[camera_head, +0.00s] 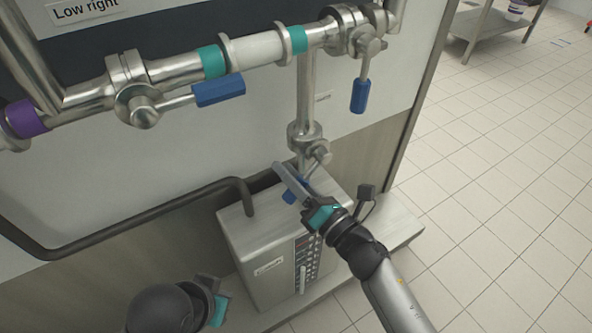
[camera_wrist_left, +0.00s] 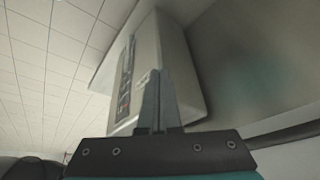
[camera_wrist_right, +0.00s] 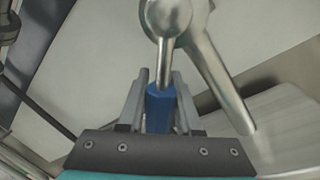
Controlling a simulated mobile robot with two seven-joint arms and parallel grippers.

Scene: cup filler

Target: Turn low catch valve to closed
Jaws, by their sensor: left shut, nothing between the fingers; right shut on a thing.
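The low valve (camera_head: 305,137) sits on the vertical steel pipe above the grey metal box. Its lever has a blue handle (camera_head: 289,197), partly hidden by my right gripper (camera_head: 284,180) in the head view. In the right wrist view the blue handle (camera_wrist_right: 161,106) lies between the two fingers of my right gripper (camera_wrist_right: 160,88), which is shut on it. The steel lever runs up from it to the valve body. My left gripper (camera_wrist_left: 158,92) is shut and empty. In the head view its arm is at the bottom left, in front of the box.
The metal box (camera_head: 259,250) with a keypad stands under the valve. A dark rail (camera_head: 140,215) curves along the panel at left. Two more blue-handled valves (camera_head: 218,90) (camera_head: 359,95) are on the pipes above. Open tiled floor lies to the right.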

